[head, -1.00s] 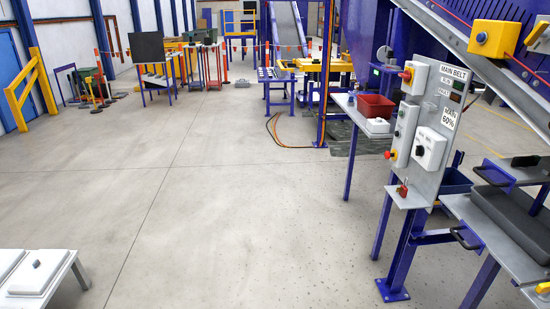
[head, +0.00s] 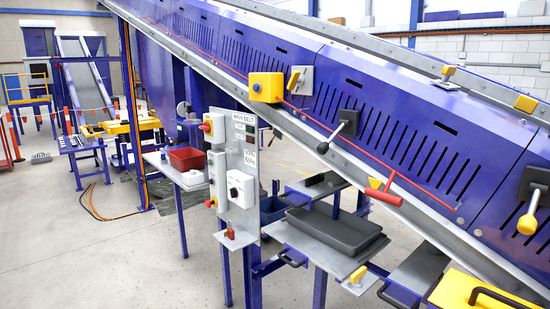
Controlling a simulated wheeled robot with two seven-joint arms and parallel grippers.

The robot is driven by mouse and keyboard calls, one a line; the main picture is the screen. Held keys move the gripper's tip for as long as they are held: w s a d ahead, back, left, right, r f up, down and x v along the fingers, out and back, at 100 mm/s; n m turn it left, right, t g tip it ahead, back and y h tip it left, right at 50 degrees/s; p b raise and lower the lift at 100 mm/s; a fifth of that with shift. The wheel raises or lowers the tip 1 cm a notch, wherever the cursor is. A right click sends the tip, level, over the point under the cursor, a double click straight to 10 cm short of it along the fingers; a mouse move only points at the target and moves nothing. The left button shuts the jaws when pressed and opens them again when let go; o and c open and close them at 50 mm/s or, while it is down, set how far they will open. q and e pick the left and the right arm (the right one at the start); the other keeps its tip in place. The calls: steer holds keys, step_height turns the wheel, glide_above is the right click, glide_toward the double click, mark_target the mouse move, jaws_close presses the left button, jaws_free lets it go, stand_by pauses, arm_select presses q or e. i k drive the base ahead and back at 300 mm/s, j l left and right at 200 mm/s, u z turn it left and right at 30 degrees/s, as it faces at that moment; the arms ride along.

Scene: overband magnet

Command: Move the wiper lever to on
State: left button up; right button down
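No readable label marks which control is the wiper lever. A lever with a black knob (head: 323,147) sticks out down and left from a grey box on the blue sloping conveyor housing. A lever with a yellow knob (head: 527,224) points down and left from a black box at the right edge. A small yellow handle (head: 294,80) sits on a grey plate higher up the housing. A red T-shaped handle (head: 384,194) with a yellow bracket is on the lower rail. Neither of my grippers is in view.
The control panel (head: 243,170) marked MAIN BELT stands on a blue post at centre. A dark tray (head: 337,232) lies on a grey shelf under the conveyor. A red bin (head: 186,159) stands on a side table. The floor (head: 90,255) at left is clear.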

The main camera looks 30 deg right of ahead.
mark_target(322, 149)
steer(key=l+z, duration=0.2)
steer(key=z, duration=1.05)
